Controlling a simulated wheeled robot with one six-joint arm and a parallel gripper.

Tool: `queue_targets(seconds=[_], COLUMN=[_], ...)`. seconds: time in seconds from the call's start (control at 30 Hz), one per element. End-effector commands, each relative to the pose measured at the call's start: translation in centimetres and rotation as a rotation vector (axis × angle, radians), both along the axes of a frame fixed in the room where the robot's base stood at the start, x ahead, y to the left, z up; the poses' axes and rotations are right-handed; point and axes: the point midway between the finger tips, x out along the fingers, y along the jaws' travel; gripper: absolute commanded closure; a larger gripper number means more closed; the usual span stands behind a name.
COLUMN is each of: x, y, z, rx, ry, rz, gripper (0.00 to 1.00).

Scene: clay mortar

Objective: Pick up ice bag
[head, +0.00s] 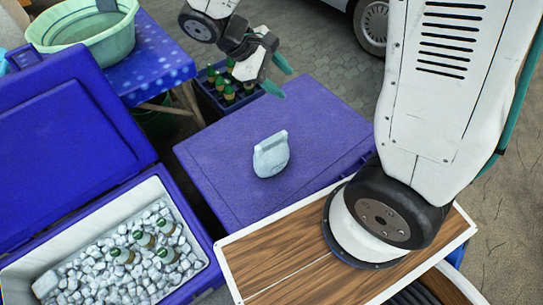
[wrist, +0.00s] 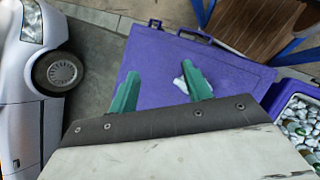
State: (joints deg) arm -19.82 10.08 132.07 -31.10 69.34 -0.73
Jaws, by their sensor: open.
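The ice bag (head: 271,155) is a small pale blue-white bag standing on the closed purple-blue cooler lid (head: 225,180) in the head view. My gripper (head: 278,78) has green fingers and is above the far side of that lid, up and slightly right of the bag, apart from it. In the wrist view my gripper (wrist: 160,85) shows its two green fingers spread with nothing between them. A small part of the ice bag (wrist: 181,84) shows beside the right finger, which hides most of it.
An open blue cooler (head: 203,235) of ice and several green-capped bottles stands at the left. A crate of bottles (head: 228,88) is behind the lid. A blue table (head: 150,72) carries a green basin (head: 105,42). A car (wrist: 35,90) stands at the left in the wrist view.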

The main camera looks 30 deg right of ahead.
Motion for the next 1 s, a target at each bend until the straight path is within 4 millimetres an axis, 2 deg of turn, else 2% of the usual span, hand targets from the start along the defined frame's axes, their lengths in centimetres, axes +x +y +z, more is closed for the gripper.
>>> queue_targets(seconds=[0.03, 0.17, 0.3, 0.5, 0.6, 0.73, 0.87, 1.0], x=[0.8, 2.7, 4.0, 4.4, 4.2, 3.9, 3.8, 3.9], y=[0.7, 2.1, 3.7, 5.7, 6.3, 6.7, 6.4, 5.1], z=[-1.9, -6.6, -12.1, -20.2, -23.4, -26.0, -27.1, -27.8], rx=[-0.039, -0.133, -0.229, -0.348, -0.390, -0.423, -0.436, -0.438], ry=[0.046, 0.141, 0.241, 0.372, 0.419, 0.458, 0.474, 0.477], rz=[0.058, 0.207, 0.373, 0.603, 0.689, 0.761, 0.789, 0.792], gripper=[0.51, 0.51, 0.51, 0.51, 0.51, 0.51, 0.51, 0.51])
